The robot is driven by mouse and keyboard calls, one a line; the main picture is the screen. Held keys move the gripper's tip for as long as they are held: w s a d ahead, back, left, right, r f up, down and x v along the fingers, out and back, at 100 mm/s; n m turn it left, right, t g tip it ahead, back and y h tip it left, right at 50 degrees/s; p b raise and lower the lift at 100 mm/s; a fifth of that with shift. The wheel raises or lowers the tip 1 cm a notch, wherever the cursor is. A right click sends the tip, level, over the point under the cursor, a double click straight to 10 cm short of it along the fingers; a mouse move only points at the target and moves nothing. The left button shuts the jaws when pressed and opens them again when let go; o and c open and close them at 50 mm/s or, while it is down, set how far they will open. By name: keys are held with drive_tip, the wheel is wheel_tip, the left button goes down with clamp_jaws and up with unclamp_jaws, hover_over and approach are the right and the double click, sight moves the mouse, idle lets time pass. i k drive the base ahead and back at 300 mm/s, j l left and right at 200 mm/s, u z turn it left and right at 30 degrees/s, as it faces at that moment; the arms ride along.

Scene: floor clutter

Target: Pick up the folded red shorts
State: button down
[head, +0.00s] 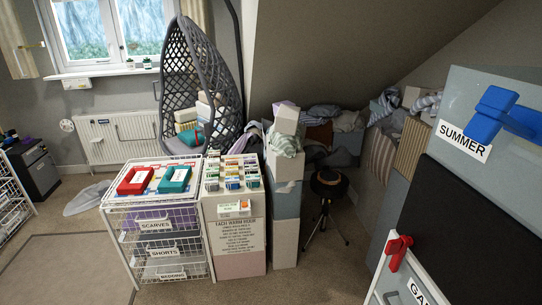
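A red folded-looking item (136,181) with a white patch in its middle lies on top of the white wire drawer unit (122,221). It is the likeliest match for the folded red shorts, but I cannot tell for sure that it is cloth. A similar teal item (175,179) lies just to its right. The unit's drawers carry labels, among them SCARVES and SHORTS (164,253). My gripper is not in this view.
A white cabinet (234,220) with rows of small packets on top adjoins the drawer unit on the right. A hanging chair (202,75) is behind. Floor (55,245) is open at left.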

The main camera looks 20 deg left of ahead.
sight(137, 181)
drive_tip(key=u, duration=1.6)
drive_tip(key=i+l+u, duration=0.1)
drive_tip(key=i, duration=0.45)
drive_tip(key=i+l+u, duration=0.15)
drive_tip(key=i+l, duration=0.15)
drive_tip(key=i, duration=0.3)
drive_tip(key=i+l+u, duration=0.1)
drive_tip(key=i+l, duration=0.2)
drive_tip(key=i, duration=0.25)
drive_tip(key=i+l+u, duration=0.1)
drive_tip(key=i+l, duration=0.25)
drive_tip(key=i, duration=0.2)
drive_tip(key=i+l+u, duration=0.15)
drive_tip(key=i+l, duration=0.25)
drive_tip(key=i+l+u, duration=0.1)
drive_tip(key=i+l, duration=0.85)
drive_tip(key=i, duration=0.1)
